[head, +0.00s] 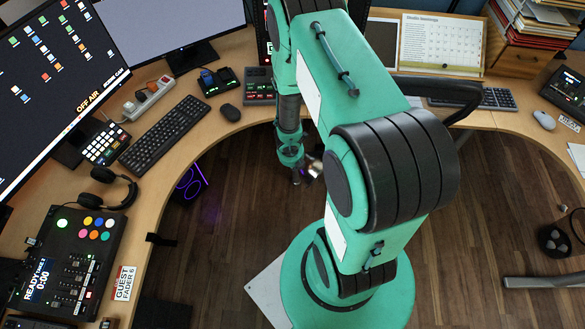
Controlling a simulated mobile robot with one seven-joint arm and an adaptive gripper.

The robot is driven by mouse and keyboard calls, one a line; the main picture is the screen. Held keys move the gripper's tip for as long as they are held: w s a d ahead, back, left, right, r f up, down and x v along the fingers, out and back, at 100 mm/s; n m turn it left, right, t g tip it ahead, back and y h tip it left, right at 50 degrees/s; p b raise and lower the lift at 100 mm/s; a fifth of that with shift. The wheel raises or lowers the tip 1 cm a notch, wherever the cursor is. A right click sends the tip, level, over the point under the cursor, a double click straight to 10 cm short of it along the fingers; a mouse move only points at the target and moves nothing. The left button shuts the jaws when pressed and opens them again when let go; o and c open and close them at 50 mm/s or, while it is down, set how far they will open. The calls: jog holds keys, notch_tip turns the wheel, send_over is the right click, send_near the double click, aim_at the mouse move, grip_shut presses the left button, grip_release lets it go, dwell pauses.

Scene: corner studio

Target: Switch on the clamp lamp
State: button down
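I cannot make out a clamp lamp in the head view; my arm covers the middle of the picture and hides part of the desk behind it. My gripper (298,176) hangs pointing down over the open floor, inside the curve of the desk. It is small and partly dark here, so I cannot tell whether its fingers are open or shut. A small bright, shiny patch shows just right of it; I cannot tell what it belongs to. I see nothing clearly held.
The curved wooden desk (222,128) surrounds the floor (235,240). On its left stand a mixer (68,255), headphones (112,190), a keyboard (166,134), a power strip (150,97) and a mouse (230,112). A calendar (440,42) stands at the back right.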

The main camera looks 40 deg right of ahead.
jog(key=a+f+n+h+p, duration=0.3)
jog(key=a+n+h+p, duration=0.1)
jog(key=n, duration=1.3)
jog(key=shift+w+a+h, duration=0.4)
jog(key=shift+w+a, duration=0.05)
jog(key=shift+a, duration=0.4)
jog(key=shift+d+f, duration=0.1)
jog(key=shift+f, duration=0.05)
jog(key=w+d+f+b, duration=0.3)
jog(key=d+f, duration=0.5)
jog(key=shift+w+d+f, duration=0.2)
